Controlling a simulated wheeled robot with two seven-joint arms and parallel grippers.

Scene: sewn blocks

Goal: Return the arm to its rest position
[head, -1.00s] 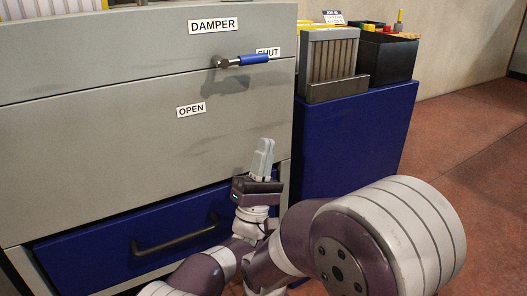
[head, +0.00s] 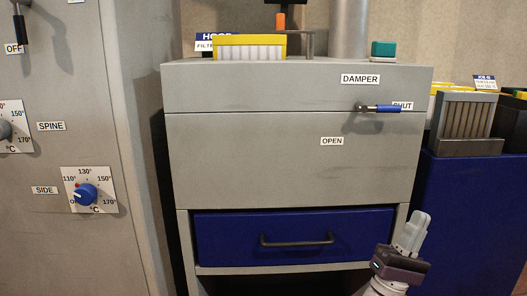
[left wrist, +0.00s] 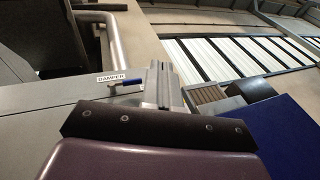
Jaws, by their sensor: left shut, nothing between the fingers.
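My left gripper (head: 411,236) is at the lower right of the head view, in front of the cabinet's right edge and the blue bin beside it. Its fingers are together, point up, and hold nothing. In the left wrist view the shut fingers (left wrist: 163,86) show in the middle, with the damper lever (left wrist: 124,82) behind them to the left. In the head view the damper lever (head: 380,109) has a blue grip and lies level, pointing at the SHUT label. The gripper is below it and apart from it. My right gripper is not in view.
A grey cabinet (head: 250,150) with a blue drawer (head: 295,235), which looks closed, fills the middle. A blue bin (head: 470,205) carrying a slotted rack (head: 465,117) stands at right. A grey panel with dials, including a blue SIDE knob (head: 85,194), is at left.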

